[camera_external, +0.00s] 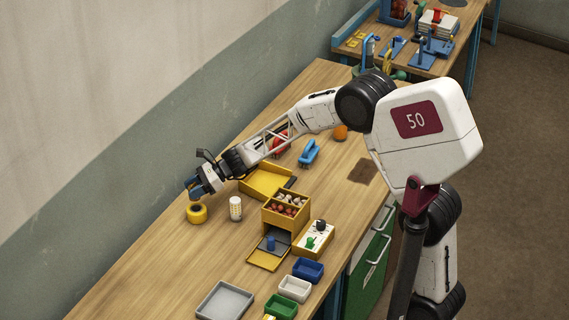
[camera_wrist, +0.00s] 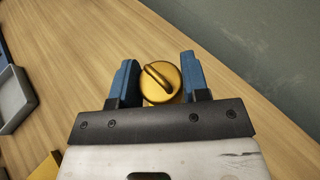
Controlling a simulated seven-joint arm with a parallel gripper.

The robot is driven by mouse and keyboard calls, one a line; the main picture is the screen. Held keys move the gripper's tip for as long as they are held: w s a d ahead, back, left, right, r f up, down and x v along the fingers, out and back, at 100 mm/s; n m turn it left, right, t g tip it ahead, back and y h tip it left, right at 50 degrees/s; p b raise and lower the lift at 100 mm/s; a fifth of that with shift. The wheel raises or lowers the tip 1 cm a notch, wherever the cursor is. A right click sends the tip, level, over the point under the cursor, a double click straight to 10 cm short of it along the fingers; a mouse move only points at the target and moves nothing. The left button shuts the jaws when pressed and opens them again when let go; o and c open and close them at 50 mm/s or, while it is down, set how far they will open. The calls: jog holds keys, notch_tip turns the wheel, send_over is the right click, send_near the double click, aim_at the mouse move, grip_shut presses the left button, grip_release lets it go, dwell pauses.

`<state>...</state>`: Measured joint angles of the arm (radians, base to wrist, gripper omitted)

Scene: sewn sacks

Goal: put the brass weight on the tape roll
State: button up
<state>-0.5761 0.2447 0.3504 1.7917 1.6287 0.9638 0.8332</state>
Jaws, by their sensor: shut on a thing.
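My gripper (camera_external: 193,187) is at the left of the bench, its blue fingers just above a yellow tape roll (camera_external: 196,213) that lies flat with a dark centre. In the wrist view the blue fingers of my gripper (camera_wrist: 159,78) stand on either side of the brass weight (camera_wrist: 166,92), a round gold piece with a raised loop handle on top. The gripper is shut on the weight. Whether weight and roll touch cannot be told.
A white bottle (camera_external: 236,208) stands close to the right of the tape roll. A yellow tray (camera_external: 266,181) and a yellow box of small items (camera_external: 286,215) lie further right. A grey tray (camera_external: 225,301) is at the front. Bare bench lies left and in front of the roll.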

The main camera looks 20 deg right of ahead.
jog(key=shift+f, duration=0.3)
jog(key=shift+f, duration=1.85)
jog(key=shift+f, duration=0.1)
jog(key=o, duration=1.3)
jog(key=shift+f, duration=0.1)
jog(key=shift+c, duration=0.2)
jog(key=shift+d+r, duration=0.1)
jog(key=shift+r, duration=0.1)
jog(key=v, duration=1.1)
jog(key=shift+d, duration=0.4)
